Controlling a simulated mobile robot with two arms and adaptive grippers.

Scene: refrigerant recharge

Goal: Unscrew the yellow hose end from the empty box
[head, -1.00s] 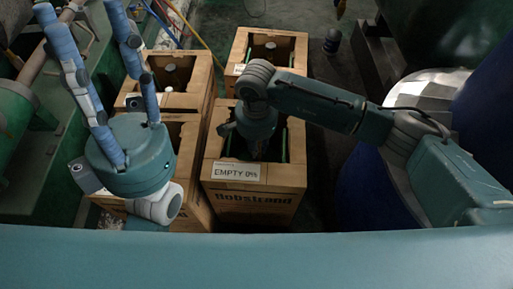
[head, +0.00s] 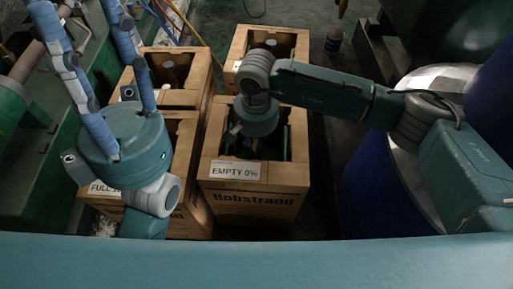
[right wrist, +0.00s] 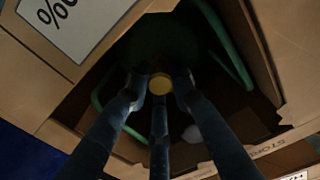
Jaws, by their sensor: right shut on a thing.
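The empty box (head: 252,203), a brown carton labelled "EMPTY 0%", stands in the front middle of the head view. My right arm reaches over it from the right. My right gripper (right wrist: 160,88) points down into its open top, and in the head view its fingers are mostly hidden by the wrist and box walls. In the right wrist view its dark fingers close around a round yellow piece, the yellow hose end (right wrist: 160,84). Its lower part is too dark to tell. My left gripper (head: 72,8) is raised at the left, its blue fingers spread apart and empty.
The full box (head: 187,208) stands left of the empty box, partly behind my left gripper. Two more cartons with bottles (head: 172,75) (head: 270,45) stand behind. Blue barrels (head: 375,195) are at the right. Yellow and blue hoses (head: 185,25) run at the back left.

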